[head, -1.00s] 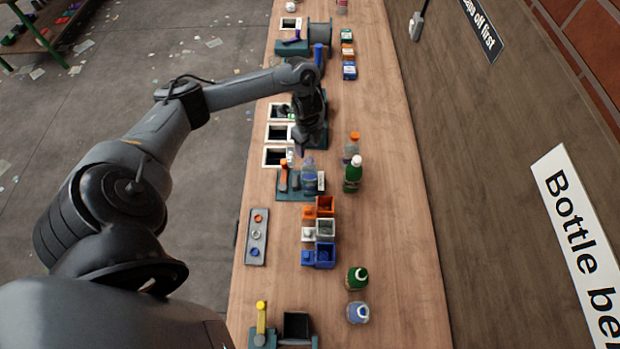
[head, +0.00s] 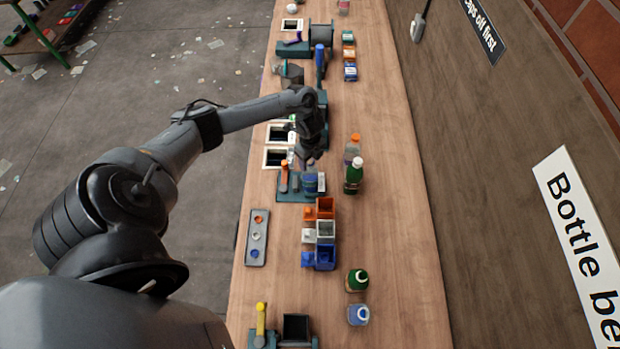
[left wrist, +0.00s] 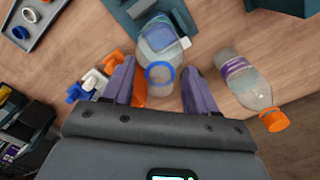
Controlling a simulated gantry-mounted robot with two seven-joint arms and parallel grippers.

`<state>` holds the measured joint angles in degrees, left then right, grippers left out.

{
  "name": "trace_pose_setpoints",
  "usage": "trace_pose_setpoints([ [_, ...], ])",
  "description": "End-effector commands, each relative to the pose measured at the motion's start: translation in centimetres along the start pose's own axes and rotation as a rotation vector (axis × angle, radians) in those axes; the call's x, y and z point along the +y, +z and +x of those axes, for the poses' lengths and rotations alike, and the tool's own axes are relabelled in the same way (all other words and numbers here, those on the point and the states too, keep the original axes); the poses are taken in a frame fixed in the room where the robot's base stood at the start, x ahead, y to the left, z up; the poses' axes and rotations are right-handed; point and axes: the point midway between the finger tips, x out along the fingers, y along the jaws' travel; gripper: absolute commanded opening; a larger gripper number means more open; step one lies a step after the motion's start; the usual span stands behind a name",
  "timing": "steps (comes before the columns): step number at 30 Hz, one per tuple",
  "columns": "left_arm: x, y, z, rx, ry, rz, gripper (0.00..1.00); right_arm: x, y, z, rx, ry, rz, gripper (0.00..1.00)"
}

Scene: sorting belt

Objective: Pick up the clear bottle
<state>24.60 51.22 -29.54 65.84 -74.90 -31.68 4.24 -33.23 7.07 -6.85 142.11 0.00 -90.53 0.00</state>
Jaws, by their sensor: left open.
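A clear bottle (head: 311,184) with a blue band stands upright on a teal fixture (head: 290,195) at the middle of the belt table. In the left wrist view this clear bottle (left wrist: 160,42) shows from above, its blue ring (left wrist: 160,74) between and just ahead of my fingers. My left gripper (head: 308,163) is open and points down just behind the bottle; its two purple-grey fingers also show in the left wrist view (left wrist: 157,88). I cannot tell whether they touch it.
An orange-topped tool (head: 284,172) stands left of the bottle on the fixture. A green bottle (head: 353,178) stands close on the right. Orange (head: 325,203), grey and blue bins stand in front, beside a grey tray (head: 256,238) of rings. The table's right strip is mostly clear.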

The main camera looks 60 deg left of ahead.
Motion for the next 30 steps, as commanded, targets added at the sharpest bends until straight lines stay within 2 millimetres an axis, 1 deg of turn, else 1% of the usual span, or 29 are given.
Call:
trace_pose_setpoints([
  [2,0.0,0.01,-0.01,0.0,0.0,0.0,0.58,-0.05,-0.02,0.01,0.0,-0.002,0.002,1.0],
  [3,0.0,0.01,-0.01,0.0,0.0,0.0,0.55,-0.08,-0.02,0.01,0.001,-0.002,0.003,1.0],
  [8,0.0,0.01,-0.03,0.0,0.0,0.0,0.3,-0.16,-0.05,0.0,0.001,-0.005,0.006,1.0],
  [12,-0.01,0.01,-0.04,0.0,0.0,0.0,0.09,-0.19,-0.05,0.01,0.001,-0.006,0.007,1.0],
  [14,0.0,0.01,-0.04,0.0,0.0,0.0,0.0,-0.19,-0.05,0.01,0.001,-0.006,0.007,1.0],
  [30,0.0,0.02,-0.15,-0.001,0.0,0.0,0.0,-0.02,0.02,0.07,0.0,0.0,-0.001,1.0],
])
